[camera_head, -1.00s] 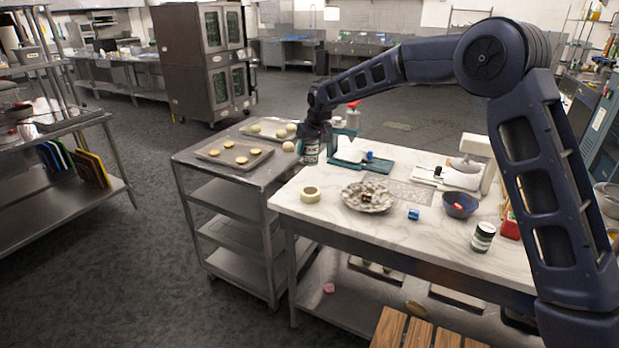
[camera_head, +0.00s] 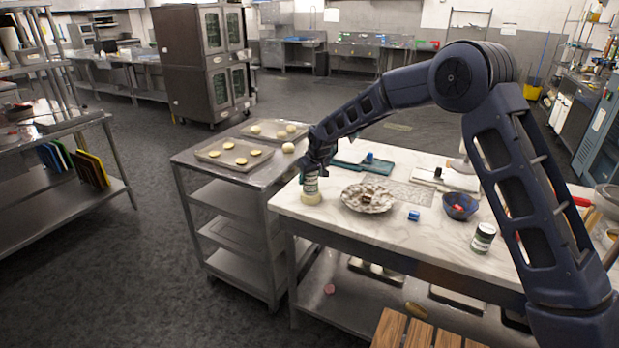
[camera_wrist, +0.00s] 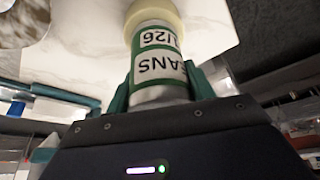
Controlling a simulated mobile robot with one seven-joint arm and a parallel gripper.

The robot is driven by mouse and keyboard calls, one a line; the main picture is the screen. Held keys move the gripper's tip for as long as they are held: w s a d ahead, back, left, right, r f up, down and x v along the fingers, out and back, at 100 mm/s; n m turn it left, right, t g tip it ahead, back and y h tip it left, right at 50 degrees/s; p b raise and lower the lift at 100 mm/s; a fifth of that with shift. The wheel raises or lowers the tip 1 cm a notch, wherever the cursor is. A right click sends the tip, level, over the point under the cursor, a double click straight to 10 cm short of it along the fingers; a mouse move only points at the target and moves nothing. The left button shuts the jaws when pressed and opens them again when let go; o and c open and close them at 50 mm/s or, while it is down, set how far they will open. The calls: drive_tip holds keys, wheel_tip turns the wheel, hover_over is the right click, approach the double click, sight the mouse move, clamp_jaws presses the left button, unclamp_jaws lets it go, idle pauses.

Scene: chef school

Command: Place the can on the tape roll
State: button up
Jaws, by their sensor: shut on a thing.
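The can (camera_head: 310,184), green and white with a label, is in my gripper (camera_head: 312,172) near the left edge of the marble table. In the wrist view the can (camera_wrist: 154,62) stands between the green fingers of my gripper (camera_wrist: 160,85), which are shut on it. The pale yellow tape roll (camera_head: 311,198) lies on the marble table directly under the can. It also shows in the wrist view, where the tape roll (camera_wrist: 150,12) is at the can's far end. The can looks upright and at or just above the roll; I cannot tell whether they touch.
A decorated plate (camera_head: 368,198), a small blue can (camera_head: 413,215), a blue bowl (camera_head: 459,206) and another green-white can (camera_head: 483,237) stand to the right on the marble table (camera_head: 400,250). A steel cart with trays of dough (camera_head: 235,154) adjoins on the left.

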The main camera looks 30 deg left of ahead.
drive_tip(key=o, duration=1.2)
drive_tip(key=shift+f, duration=0.1)
drive_tip(key=v, duration=1.2)
